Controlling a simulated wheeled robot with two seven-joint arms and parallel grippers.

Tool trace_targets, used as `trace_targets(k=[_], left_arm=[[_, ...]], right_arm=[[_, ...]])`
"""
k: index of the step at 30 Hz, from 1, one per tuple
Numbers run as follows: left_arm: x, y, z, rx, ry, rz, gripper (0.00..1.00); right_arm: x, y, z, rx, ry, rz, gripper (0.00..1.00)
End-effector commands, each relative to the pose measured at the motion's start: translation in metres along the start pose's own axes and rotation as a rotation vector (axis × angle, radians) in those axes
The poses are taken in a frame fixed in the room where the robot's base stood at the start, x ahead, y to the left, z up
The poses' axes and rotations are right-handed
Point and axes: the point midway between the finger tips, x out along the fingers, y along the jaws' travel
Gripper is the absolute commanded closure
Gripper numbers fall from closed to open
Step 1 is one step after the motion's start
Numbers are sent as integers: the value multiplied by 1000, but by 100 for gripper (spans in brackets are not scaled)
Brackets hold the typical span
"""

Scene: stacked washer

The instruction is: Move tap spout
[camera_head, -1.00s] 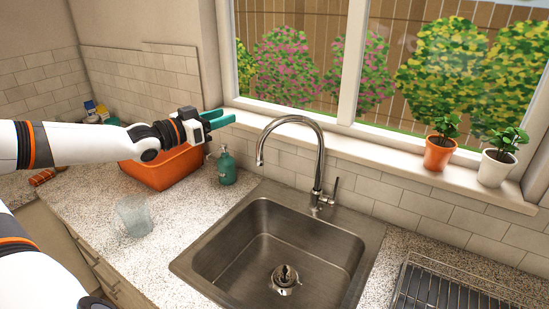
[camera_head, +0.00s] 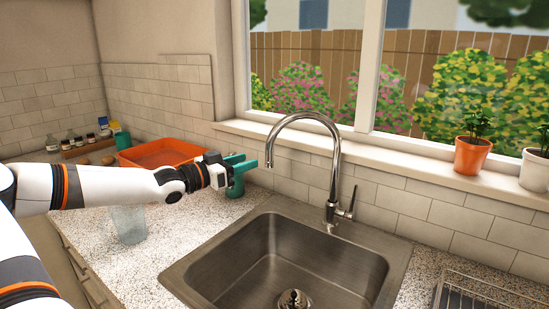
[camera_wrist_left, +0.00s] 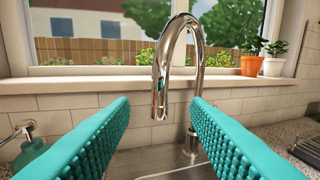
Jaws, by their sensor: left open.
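The chrome tap spout (camera_head: 318,122) arches from the back of the sink, its tip hanging over the basin's left side. In the left wrist view, the spout (camera_wrist_left: 180,50) stands upright ahead, with its tip between the lines of the two fingers. My left gripper (camera_head: 246,163) is left of the spout tip, open and empty, with green ridged fingers pointing toward it. The fingers look apart from the spout. The tap's lever handle (camera_head: 350,203) is on the right of its base. My right gripper is not in view.
The steel sink (camera_head: 400,252) is empty. A soap bottle (camera_wrist_left: 30,150) stands left of the sink, partly behind my gripper. A glass (camera_head: 129,223) and an orange bin (camera_head: 150,153) are on the left counter. Potted plants (camera_head: 471,156) stand on the sill; a dish rack (camera_head: 490,295) is at right.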

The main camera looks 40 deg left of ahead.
Motion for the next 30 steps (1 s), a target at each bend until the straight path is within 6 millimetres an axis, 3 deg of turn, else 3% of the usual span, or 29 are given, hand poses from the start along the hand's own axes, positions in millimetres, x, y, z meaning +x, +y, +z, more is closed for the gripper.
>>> trace_targets(k=[16, 24, 30], left_arm=[[81, 0, 8, -5, -5, 2, 57], [103, 1, 3, -2, -2, 4, 57], [107, 1, 1, -1, 0, 2, 57]], right_arm=[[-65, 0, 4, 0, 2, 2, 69], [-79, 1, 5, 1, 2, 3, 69], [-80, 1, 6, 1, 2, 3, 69]])
